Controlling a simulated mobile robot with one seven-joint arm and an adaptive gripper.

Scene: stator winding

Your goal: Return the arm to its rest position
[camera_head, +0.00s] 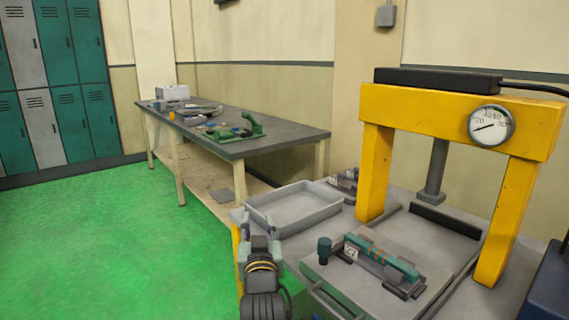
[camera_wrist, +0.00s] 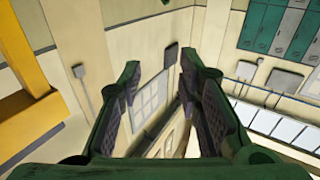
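My gripper (camera_wrist: 159,65) is open in the wrist view. Its two dark green fingers with ribbed pads stand apart, with nothing between them.
A yellow press frame (camera_head: 374,170) with a round gauge (camera_head: 490,125) stands on the right-hand table. Beside it are an empty grey tray (camera_head: 293,208) and a plate (camera_head: 330,270) carrying a green-and-copper part (camera_head: 380,255). A long workbench (camera_head: 285,140) stands behind. Green floor (camera_head: 110,235) at left is clear.

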